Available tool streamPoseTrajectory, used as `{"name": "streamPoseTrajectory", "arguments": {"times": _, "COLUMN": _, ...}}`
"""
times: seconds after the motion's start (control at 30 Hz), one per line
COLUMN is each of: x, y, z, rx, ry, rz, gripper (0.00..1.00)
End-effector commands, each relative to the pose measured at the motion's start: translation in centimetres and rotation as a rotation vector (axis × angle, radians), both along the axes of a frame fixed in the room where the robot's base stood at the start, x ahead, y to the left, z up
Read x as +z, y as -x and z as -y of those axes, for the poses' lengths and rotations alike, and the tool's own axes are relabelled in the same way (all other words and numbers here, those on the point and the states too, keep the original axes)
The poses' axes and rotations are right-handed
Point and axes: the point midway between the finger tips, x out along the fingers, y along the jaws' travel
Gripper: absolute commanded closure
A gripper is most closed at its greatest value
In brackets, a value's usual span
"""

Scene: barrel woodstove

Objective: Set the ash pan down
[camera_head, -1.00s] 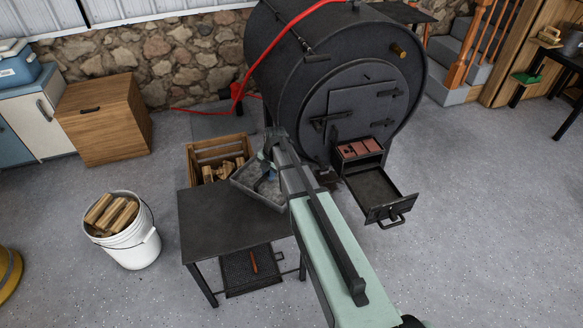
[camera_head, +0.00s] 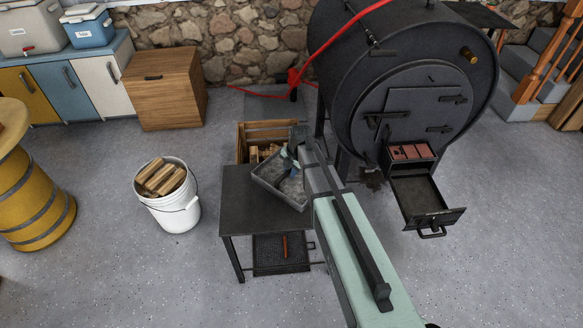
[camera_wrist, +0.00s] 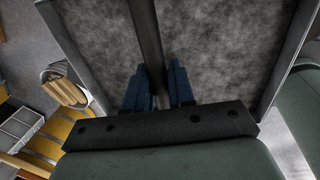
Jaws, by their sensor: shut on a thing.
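The ash pan (camera_head: 262,181) is a grey open tray with grey ash in it. My gripper (camera_head: 289,166) is shut on the bar-like handle that crosses the pan. In the wrist view my blue fingers (camera_wrist: 158,88) are on either side of the dark bar (camera_wrist: 147,35), with the ash-filled pan (camera_wrist: 225,45) behind them. The pan overlaps the back right part of a dark metal table (camera_head: 240,215) in the head view. Whether it touches the tabletop I cannot tell. My arm hides the pan's right side.
The black barrel stove (camera_head: 345,95) stands behind and right, with an open drawer (camera_head: 425,200) sticking out. A wooden crate (camera_head: 245,140) of firewood is behind the table. A white bucket (camera_head: 175,215) of logs stands left. The front left of the tabletop is bare.

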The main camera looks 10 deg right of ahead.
Motion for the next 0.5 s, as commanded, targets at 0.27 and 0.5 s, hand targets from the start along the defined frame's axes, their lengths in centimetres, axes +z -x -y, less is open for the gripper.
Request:
{"name": "streamPoseTrajectory", "arguments": {"times": 0.27, "x": -2.5, "y": 0.0, "z": 0.0, "rx": -0.001, "ry": 0.0, "rz": 0.0, "gripper": 1.0}}
{"name": "streamPoseTrajectory", "arguments": {"times": 0.5, "x": -4.4, "y": 0.0, "z": 0.0, "rx": -0.001, "ry": 0.001, "rz": 0.001, "gripper": 1.0}}
